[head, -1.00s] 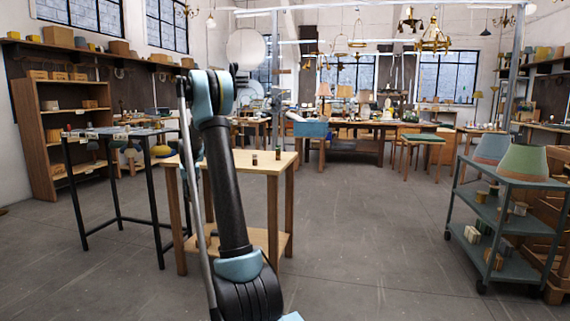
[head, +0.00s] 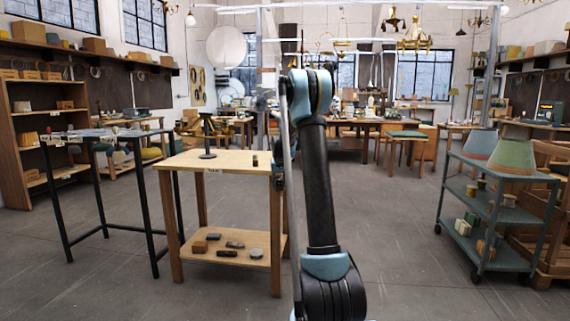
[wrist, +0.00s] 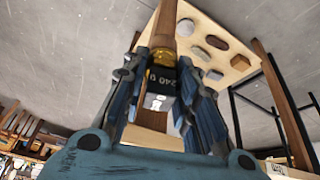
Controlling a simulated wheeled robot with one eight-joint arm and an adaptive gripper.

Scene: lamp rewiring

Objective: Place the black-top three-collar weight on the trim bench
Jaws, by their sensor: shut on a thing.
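My gripper (wrist: 162,82) is shut on a small weight (wrist: 162,72) in the wrist view. The weight has a dark body with pale lettering that seems to read 240, and a brass-yellow part at its end. The fingers hide its sides, so I cannot count its collars. In the head view my arm hides most of the gripper and the weight, by the right edge of a pale wooden bench (head: 225,164). A small dark cylinder (head: 255,160) stands on this bench near its right side. I cannot read the bench's label.
A black stand (head: 207,140) rises from the bench top. Several small blocks lie on its lower shelf (head: 225,257). A dark-legged table (head: 100,135) stands to the left. A green trolley (head: 500,176) with lampshades is at the right. Open floor lies between bench and trolley.

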